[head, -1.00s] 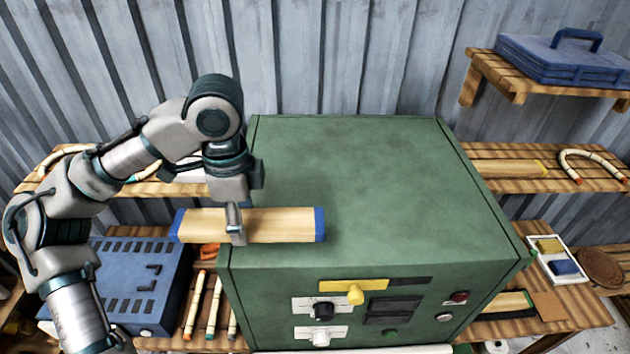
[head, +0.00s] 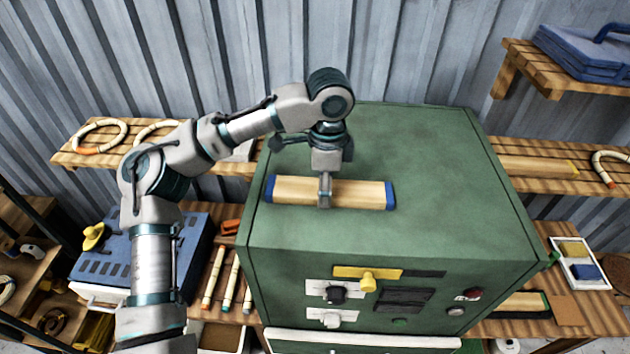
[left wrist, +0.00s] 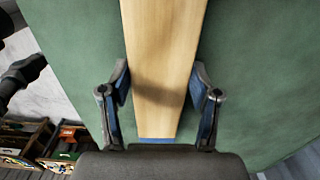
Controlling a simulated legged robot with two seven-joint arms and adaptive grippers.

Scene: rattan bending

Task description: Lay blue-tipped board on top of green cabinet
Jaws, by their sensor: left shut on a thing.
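The blue-tipped board (head: 355,193) is a pale wooden bar with a blue cap at each end. It lies level over the left part of the green cabinet's top (head: 440,215), with its whole length within the top's edges. I cannot tell whether it touches the top. My left gripper (head: 325,200) is shut on the board near its middle, from above. In the left wrist view the board (left wrist: 163,60) runs between the two fingers (left wrist: 160,105), with green surface on both sides. My right gripper is not in view.
A blue slotted box (head: 140,260) stands low at the left, with several tipped rods (head: 230,280) beside it. Wooden shelves (head: 80,153) flank the cabinet, and a blue case (head: 590,55) sits on the upper right shelf. The rest of the cabinet top is clear.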

